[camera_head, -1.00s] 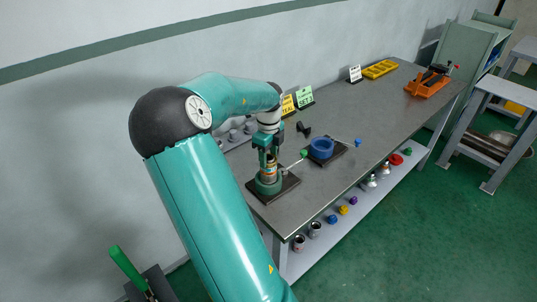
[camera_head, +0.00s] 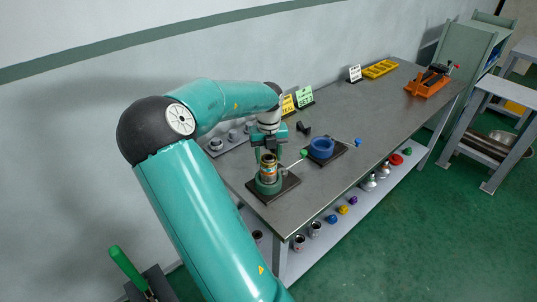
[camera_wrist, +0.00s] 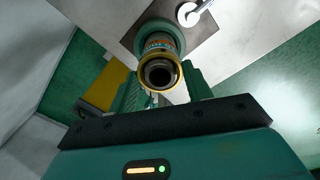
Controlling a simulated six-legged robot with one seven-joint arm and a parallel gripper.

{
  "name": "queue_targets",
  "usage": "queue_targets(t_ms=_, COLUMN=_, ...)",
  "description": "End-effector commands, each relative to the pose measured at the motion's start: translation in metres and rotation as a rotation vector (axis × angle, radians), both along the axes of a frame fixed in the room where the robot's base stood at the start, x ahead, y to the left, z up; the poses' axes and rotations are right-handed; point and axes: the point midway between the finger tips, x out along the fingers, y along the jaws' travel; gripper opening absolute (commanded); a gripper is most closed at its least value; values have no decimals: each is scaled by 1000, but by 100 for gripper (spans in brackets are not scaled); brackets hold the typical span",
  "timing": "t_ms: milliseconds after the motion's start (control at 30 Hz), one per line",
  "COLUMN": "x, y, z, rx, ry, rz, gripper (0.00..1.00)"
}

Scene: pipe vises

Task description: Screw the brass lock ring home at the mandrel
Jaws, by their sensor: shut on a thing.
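The mandrel (camera_head: 268,170) stands upright in a green pipe vise (camera_head: 262,186) on a dark base plate at the near end of the bench. A gold-coloured brass lock ring (camera_wrist: 144,72) rims the top of the mandrel in the wrist view, around a dark open bore (camera_wrist: 159,73). My gripper (camera_head: 269,152) is at the top of the mandrel, with its fingers (camera_wrist: 165,92) on either side, shut on the brass lock ring. The contact between fingers and ring is partly hidden, and I cannot tell how far the ring sits on the thread.
A blue vise (camera_head: 321,148) stands to the right, with a handle reaching out. The bench's middle is clear.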

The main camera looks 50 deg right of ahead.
Motion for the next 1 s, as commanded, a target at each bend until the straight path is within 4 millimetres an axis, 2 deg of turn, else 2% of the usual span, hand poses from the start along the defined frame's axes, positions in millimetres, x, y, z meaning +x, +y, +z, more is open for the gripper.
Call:
queue_targets(t_ms=400, x=-1, y=-1, z=-2, rx=-4, ry=6, rz=-561, gripper=13)
queue_targets(t_ms=533, x=-1, y=0, z=-1, rx=-8, ry=6, rz=-651, gripper=13)
queue_targets(t_ms=1000, x=-7, y=-3, z=-3, rx=-3, ry=14, rz=-802, gripper=13)
